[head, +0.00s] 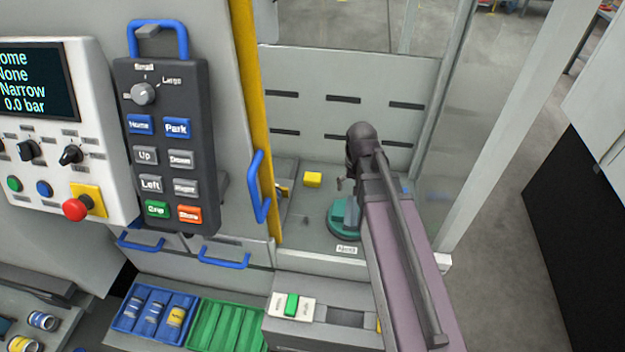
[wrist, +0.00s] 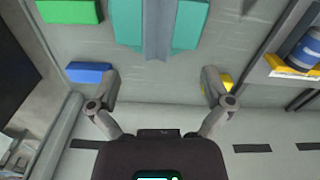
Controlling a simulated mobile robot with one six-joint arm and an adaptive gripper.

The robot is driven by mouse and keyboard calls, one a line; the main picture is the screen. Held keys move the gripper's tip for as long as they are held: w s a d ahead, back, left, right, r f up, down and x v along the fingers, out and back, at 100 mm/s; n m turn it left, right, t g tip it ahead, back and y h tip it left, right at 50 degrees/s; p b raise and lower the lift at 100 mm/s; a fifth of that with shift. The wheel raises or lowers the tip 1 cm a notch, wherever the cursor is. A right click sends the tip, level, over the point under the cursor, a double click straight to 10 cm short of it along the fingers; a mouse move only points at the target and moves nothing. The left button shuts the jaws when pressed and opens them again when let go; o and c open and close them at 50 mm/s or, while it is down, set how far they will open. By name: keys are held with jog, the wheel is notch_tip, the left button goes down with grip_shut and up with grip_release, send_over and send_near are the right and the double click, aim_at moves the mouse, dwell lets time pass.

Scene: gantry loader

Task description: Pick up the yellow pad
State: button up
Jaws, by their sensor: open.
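The yellow pad (head: 312,179) is a small block lying on the grey floor of the enclosure, left of my arm in the head view. In the wrist view the yellow pad (wrist: 225,83) shows beside the right finger, partly hidden by it. My gripper (wrist: 160,80) is open, its fingers spread wide with nothing between them. The pad is by the right finger, not centred between the fingers. I cannot tell how high the fingers are above the floor. In the head view my arm mostly hides the gripper.
A teal fixture (head: 342,216) stands in front of the pad. A blue pad (wrist: 89,72) and a green pad (wrist: 68,11) lie at the left in the wrist view. A yellow holder (wrist: 290,68) bears a blue cylinder at the right. The slotted back wall (head: 345,80) is close.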

jog(key=m, duration=0.1)
send_over(312, 176)
jog(key=shift+w+a+r+m+p, duration=0.1)
jog(key=shift+r+m+p, duration=0.2)
jog(key=shift+r+p, duration=0.15)
jog(key=shift+f, duration=0.1)
notch_tip(312, 176, down, 8)
jog(key=b, duration=0.8)
jog(key=shift+f+b, duration=0.2)
jog(key=shift+b, duration=0.2)
jog(key=shift+f, duration=0.1)
jog(key=shift+f+b, duration=2.5)
jog(key=shift+b, duration=0.1)
